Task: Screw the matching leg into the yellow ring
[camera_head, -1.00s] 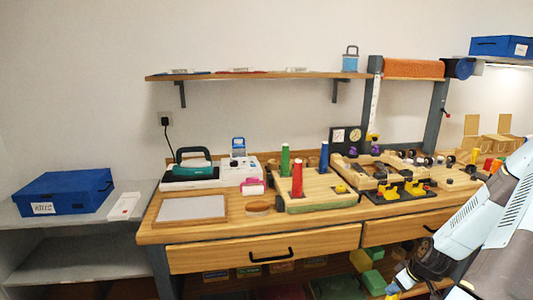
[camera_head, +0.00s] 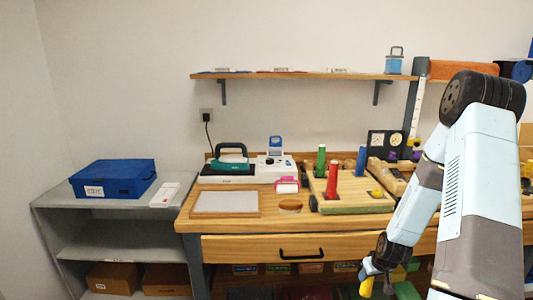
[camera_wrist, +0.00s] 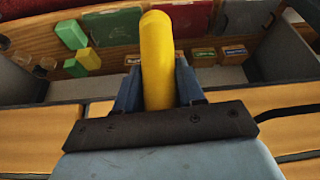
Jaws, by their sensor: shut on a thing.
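A yellow leg (camera_wrist: 157,55) stands up between the fingers of my gripper (camera_wrist: 158,95) in the wrist view, and the gripper is shut on it. In the head view my gripper (camera_head: 367,272) is low in front of the bench drawer, with the yellow leg (camera_head: 366,288) at its tip. The wooden board (camera_head: 345,205) on the bench carries a red leg (camera_head: 332,181), a green leg (camera_head: 321,160) and a blue leg (camera_head: 361,160), all upright. A yellow ring (camera_head: 376,194) lies at the board's right front corner with nothing standing in it. My gripper is apart from the board.
A grey pad (camera_head: 226,203), a teal-handled device (camera_head: 229,160) and a pink item (camera_head: 287,184) stand left of the board. A blue box (camera_head: 113,179) sits on the grey shelf unit. The drawer (camera_head: 310,248) front is close behind my gripper. Coloured blocks lie below.

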